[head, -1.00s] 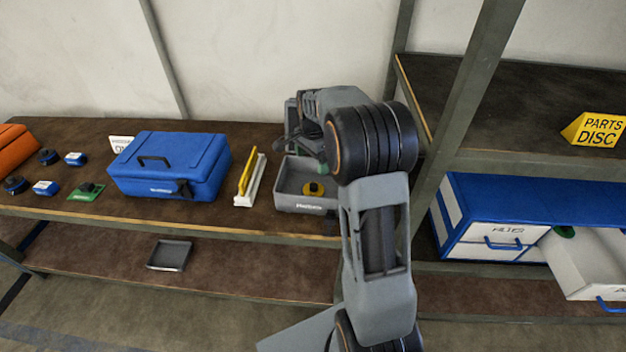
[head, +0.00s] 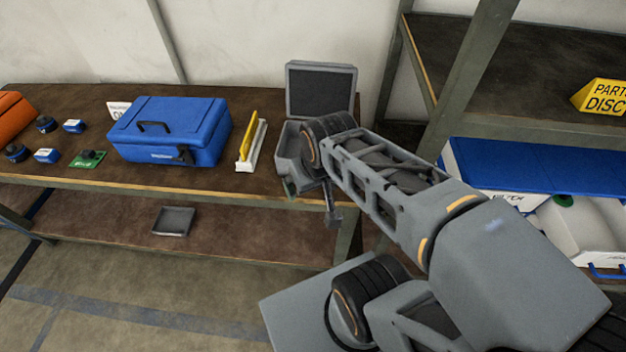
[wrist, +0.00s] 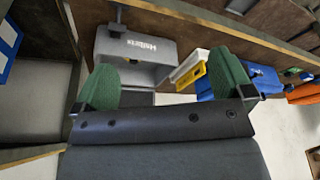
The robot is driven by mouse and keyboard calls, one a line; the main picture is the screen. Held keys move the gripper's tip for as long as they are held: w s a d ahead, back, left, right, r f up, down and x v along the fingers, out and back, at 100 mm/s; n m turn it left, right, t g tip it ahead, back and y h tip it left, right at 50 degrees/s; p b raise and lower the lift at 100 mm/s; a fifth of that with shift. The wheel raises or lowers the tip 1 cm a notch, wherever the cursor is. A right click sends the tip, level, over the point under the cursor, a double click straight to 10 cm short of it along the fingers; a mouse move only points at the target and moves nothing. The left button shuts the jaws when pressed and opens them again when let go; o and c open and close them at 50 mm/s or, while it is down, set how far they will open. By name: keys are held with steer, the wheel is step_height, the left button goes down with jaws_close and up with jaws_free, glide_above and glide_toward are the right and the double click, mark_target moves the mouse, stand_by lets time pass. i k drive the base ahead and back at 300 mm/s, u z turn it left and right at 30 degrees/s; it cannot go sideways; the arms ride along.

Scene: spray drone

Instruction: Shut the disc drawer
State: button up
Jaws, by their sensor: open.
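The disc drawer (head: 578,222) is a white drawer at the right edge of the head view. It stands pulled out from the blue-topped cabinet (head: 535,165), with a green round thing (head: 563,201) at its back and a blue handle (head: 607,273) in front. My arm covers part of it. My gripper (wrist: 166,84) shows in the wrist view with its two green fingertips wide apart and nothing between them. It is by the front of the grey bin (wrist: 135,47) at the workbench edge, well left of the drawer.
A yellow sign reading PARTS DISC (head: 602,95) stands on the shelf above the cabinet. A shelf post (head: 465,85) rises between bench and cabinet. A blue case (head: 170,130) and a yellow-and-white holder (head: 251,145) are on the bench. The floor at lower left is clear.

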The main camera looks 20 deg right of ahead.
mark_target(591, 233)
steer(key=z, duration=0.05)
steer(key=k, duration=0.5)
steer(key=z, duration=2.3)
steer(key=i, duration=0.55)
steer(key=z, duration=0.65)
